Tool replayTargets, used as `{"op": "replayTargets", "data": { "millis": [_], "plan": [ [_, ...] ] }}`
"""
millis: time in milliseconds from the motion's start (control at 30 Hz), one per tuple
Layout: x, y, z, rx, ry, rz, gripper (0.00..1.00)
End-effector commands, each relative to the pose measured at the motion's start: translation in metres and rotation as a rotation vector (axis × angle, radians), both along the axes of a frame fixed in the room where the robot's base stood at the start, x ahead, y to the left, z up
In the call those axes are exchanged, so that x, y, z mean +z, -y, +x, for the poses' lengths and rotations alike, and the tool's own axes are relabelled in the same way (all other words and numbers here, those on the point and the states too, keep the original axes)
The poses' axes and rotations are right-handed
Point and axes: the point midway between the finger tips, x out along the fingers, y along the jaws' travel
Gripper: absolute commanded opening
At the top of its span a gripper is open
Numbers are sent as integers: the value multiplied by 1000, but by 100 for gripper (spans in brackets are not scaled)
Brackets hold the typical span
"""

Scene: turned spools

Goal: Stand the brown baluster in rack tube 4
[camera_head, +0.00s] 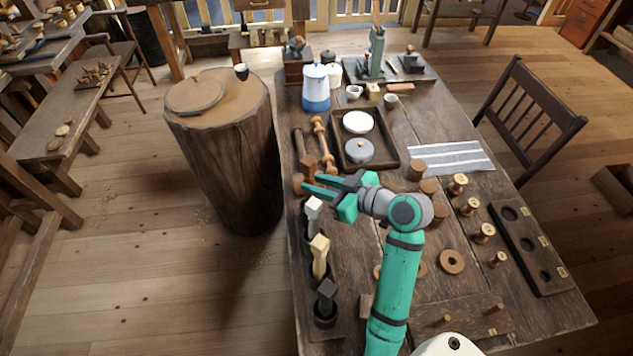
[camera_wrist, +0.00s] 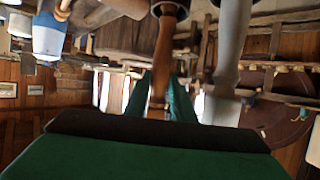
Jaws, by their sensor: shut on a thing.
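The brown baluster (camera_wrist: 163,58) is between my green fingers in the wrist view, my gripper (camera_wrist: 165,98) shut on it. In the head view my gripper (camera_head: 322,188) reaches left over the table's left edge. A brown square block (camera_head: 309,162), likely the baluster's head, shows just above the fingers; the shaft below is hidden. In the wrist view a dark ring (camera_wrist: 170,9), likely a rack tube's mouth, is around or just beyond the shaft's far end; I cannot tell which. Tube 4's number is not readable.
White (camera_head: 313,208), cream (camera_head: 320,248) and black (camera_head: 326,290) balusters stand in dark tubes along the left edge. An orange-brown spindle (camera_head: 319,130) lies beyond my gripper, near a tray (camera_head: 393,160). A stump (camera_head: 230,150) stands left of the table.

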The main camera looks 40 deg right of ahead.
Motion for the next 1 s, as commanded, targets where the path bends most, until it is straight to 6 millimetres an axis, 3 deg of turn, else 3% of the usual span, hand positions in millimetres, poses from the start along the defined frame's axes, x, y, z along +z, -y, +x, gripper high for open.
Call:
{"op": "replayTargets", "data": {
  "millis": [33,67,133,167,567,1000],
  "plan": [
    [0,0,0,0,0,0,0],
    [0,0,0,0,0,-1,25],
    [0,0,0,0,0,-1,42],
    [0,0,0,0,0,-1,44],
    [3,2,-7,-2,0,-1,44],
    [32,19,-75,-2,1,-2,44]
  ]
}}
